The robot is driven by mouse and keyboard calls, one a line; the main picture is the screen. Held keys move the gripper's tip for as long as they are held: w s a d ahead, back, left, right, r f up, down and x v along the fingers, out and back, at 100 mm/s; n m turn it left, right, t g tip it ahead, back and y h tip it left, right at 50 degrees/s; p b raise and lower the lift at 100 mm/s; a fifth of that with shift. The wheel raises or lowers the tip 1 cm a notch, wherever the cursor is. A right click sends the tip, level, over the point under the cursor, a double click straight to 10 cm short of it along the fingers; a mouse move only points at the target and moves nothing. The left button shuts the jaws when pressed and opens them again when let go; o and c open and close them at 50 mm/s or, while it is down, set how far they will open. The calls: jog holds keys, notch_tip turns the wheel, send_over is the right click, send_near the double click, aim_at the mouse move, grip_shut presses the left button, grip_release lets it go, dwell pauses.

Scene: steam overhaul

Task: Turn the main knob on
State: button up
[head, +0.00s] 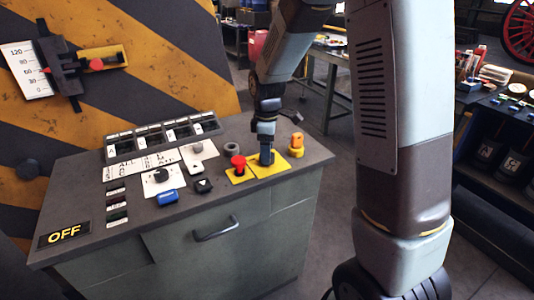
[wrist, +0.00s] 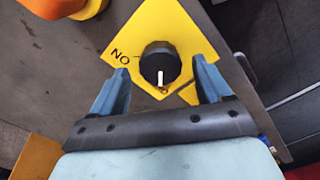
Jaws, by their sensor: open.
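A round black knob (wrist: 159,66) with a white pointer line sits on a yellow diamond-shaped plate (wrist: 185,30). The line points down in the wrist view, and the ON label (wrist: 120,58) appears upside down at the knob's upper left. My gripper (wrist: 158,82) is open, with one blue finger on either side of the knob's lower part; I cannot tell whether they touch it. In the head view my gripper (head: 267,158) points down over the yellow plate (head: 262,172) and hides the knob.
On the console (head: 222,196), a red button (head: 238,162) stands just left of my gripper and an orange control (head: 297,142) just right. Another black knob (head: 160,175) and a blue control (head: 167,196) are farther left.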

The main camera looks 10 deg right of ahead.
jog(key=shift+f, duration=0.95)
jog(key=shift+c, duration=0.4)
jog(key=c, duration=1)
jog(key=shift+o, duration=0.2)
